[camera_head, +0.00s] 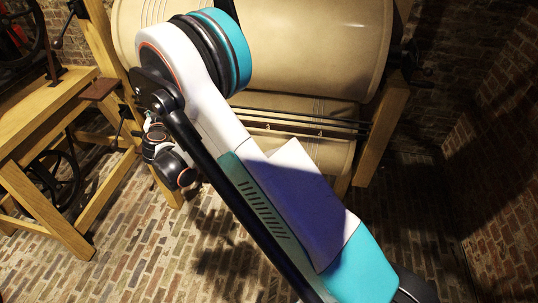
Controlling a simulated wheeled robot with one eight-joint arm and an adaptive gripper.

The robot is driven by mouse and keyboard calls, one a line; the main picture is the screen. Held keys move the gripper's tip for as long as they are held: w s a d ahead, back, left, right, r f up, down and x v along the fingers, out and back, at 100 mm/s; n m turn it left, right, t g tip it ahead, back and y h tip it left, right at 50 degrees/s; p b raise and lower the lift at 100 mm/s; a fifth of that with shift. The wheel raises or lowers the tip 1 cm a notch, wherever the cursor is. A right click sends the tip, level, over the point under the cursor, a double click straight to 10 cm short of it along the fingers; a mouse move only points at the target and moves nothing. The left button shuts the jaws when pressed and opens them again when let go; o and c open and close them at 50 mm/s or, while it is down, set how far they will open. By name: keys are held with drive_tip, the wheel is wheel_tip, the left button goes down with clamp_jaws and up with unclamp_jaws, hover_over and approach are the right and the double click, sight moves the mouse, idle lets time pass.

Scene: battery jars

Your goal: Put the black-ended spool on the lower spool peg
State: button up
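I cannot make out the black-ended spool or the lower spool peg in the head view. My own arm fills the middle of the picture, from the lower right up to its teal-and-white elbow, and hides part of what is behind it. Small dark wrist parts with orange rings show left of the arm, but no gripper fingers can be seen.
A large tan drum (320,45) with a smaller roller (320,150) below it stands at the back in a wooden frame (381,130). A wooden bench (45,110) with a dark spoked wheel (55,178) stands at left. Brick floor (130,260) is open in front.

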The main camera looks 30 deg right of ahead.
drive_tip(key=s+d+r+g, duration=0.5)
drive_tip(key=s+d+r, duration=1.05)
drive_tip(key=s, duration=0.25)
drive_tip(key=s+f+n+g+y, duration=0.1)
drive_tip(key=s, duration=1.3)
drive_tip(key=s+d+f+g+y, duration=0.1)
drive_tip(key=s+g+y, duration=0.1)
drive_tip(key=s, duration=1.2)
drive_tip(key=shift+s+n+y, duration=0.3)
drive_tip(key=shift+s+n, duration=0.05)
drive_tip(key=shift+n, duration=0.05)
